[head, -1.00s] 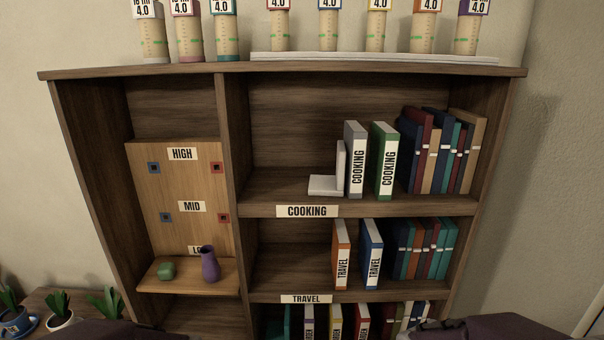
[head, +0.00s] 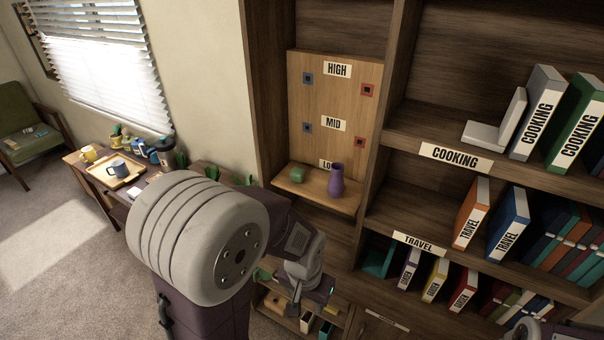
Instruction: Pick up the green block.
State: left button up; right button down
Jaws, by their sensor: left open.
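The green block (head: 297,174) is small and sits on the low ledge of the wooden peg panel, at the left of a purple vase (head: 336,181). My left gripper (head: 294,310) is below the ledge, in front of the lower shelves, pointing down. It is open and empty, well apart from the block. My left arm fills the lower middle of the view. Only a bit of my right arm shows at the bottom right edge; its gripper is out of view.
The low ledge (head: 348,207) juts out under a panel (head: 311,100) labelled HIGH and MID. An upright divider (head: 392,90) separates it from bookshelves with COOKING and TRAVEL binders. A side table with a tray (head: 112,172) and mugs stands at the left.

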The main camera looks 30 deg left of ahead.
aim_at(297, 175)
jog(key=j+z, duration=0.25)
jog(key=j, duration=0.35)
jog(key=i+j+z, duration=0.2)
jog(key=j, duration=0.45)
jog(key=k+j+z, duration=0.25)
jog(key=j, duration=0.35)
jog(key=j+z, duration=0.2)
jog(key=j, duration=0.45)
jog(key=k+j+z, duration=0.1)
jog(key=j+z, duration=0.15)
jog(key=j, duration=0.35)
